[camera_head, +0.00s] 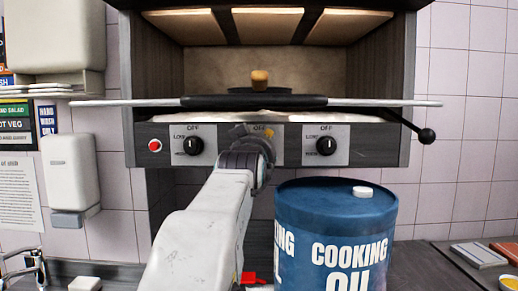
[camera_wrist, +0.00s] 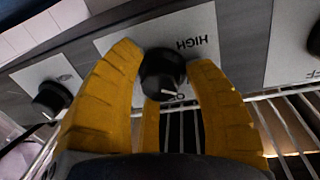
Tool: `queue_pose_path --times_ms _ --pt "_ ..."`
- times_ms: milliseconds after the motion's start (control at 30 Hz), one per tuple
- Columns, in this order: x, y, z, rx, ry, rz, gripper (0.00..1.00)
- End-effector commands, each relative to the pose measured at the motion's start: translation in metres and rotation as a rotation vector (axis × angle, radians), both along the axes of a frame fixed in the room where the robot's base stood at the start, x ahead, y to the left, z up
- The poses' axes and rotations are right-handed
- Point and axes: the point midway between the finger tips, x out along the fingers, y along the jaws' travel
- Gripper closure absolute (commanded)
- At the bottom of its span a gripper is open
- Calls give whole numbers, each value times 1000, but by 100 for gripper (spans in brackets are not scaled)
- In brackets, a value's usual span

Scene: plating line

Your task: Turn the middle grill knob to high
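The middle grill knob (camera_wrist: 163,74) is black and round, with a white mark at its lower right in the wrist view, on the side of the partly hidden OFF label. The word HIGH stands upside down above it on its pale plate (camera_wrist: 205,30). My gripper (camera_wrist: 166,62) has its yellow fingers on either side of this knob. No clear gap shows, but I cannot tell whether they press on it. In the head view my gripper (camera_head: 268,131) is mostly behind my wrist, which hides the middle knob.
The left knob (camera_head: 193,146) and right knob (camera_head: 326,146) flank it, with a red button (camera_head: 155,146) further left. A long grill handle (camera_head: 260,102) runs above the panel. A blue cooking oil drum (camera_head: 335,225) stands just right of my arm. Rack bars (camera_wrist: 260,125) show in the wrist view.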

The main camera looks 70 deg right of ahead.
Motion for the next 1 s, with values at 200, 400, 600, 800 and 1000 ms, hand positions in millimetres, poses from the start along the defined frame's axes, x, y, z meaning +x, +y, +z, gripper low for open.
queue_pose_path --times_ms 200,400,600,800,1000 --pt "0 0 0 0 0 0 74" --pt "0 0 0 1 0 0 92" --pt "0 0 -1 1 1 0 100" --pt "0 -1 -4 -15 42 0 100" --pt "0 -1 -7 -52 155 -2 100"
